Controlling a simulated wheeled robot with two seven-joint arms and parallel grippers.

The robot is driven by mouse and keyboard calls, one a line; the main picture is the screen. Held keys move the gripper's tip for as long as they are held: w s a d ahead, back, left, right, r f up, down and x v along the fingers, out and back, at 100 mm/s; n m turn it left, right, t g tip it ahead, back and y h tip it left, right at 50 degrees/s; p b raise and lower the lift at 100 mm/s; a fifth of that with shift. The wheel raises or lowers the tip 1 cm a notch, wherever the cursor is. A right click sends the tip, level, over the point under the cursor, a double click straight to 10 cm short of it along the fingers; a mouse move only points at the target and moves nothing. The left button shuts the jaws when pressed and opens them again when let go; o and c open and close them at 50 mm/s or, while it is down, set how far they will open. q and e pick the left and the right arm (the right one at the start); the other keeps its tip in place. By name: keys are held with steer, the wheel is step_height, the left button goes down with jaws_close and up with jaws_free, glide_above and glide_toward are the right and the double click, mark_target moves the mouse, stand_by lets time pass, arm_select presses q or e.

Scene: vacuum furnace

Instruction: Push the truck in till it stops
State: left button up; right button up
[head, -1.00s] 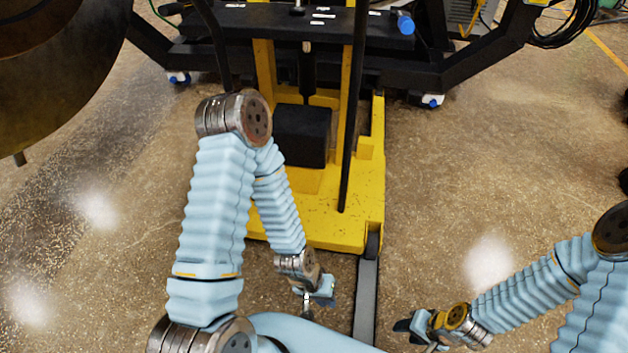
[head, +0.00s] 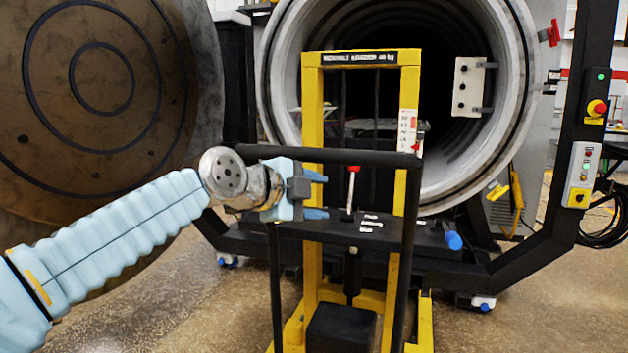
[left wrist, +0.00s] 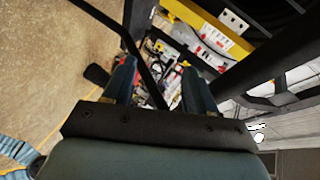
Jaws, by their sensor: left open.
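The yellow lift truck (head: 412,130) stands upright in front of the round furnace opening (head: 500,110), with a black push handle (head: 340,156) across its near side. My left gripper (head: 317,194) is open, just below the handle's crossbar in the head view, fingers pointing right. In the left wrist view its fingers (left wrist: 158,88) are apart, and a thin black bar (left wrist: 130,40) runs down between them. I cannot tell whether they touch the handle. The truck's lower base (head: 420,325) is cut off by the frame. My right gripper is out of view.
The round furnace door (head: 110,90) swings open at the left, behind my left arm. A black frame (head: 500,265) with feet lies under the furnace. A control post with a red button (head: 597,108) stands at the right. Speckled floor is clear at lower right.

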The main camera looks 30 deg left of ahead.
mark_target(309, 156)
arm_select(q)
steer(key=s+a+r+m+t, duration=0.2)
steer(key=s+a+r+m, duration=0.15)
steer(key=s+r, duration=0.55)
steer(key=shift+n, duration=0.45)
steer(key=x, duration=0.4)
steer(key=p+x, duration=0.1)
steer(key=x, duration=0.3)
steer(key=a+x, duration=0.1)
steer(key=x, duration=0.4)
steer(key=shift+w+f, duration=0.1)
steer(key=shift+f, duration=0.05)
steer(key=shift+d, duration=0.1)
jaws_close()
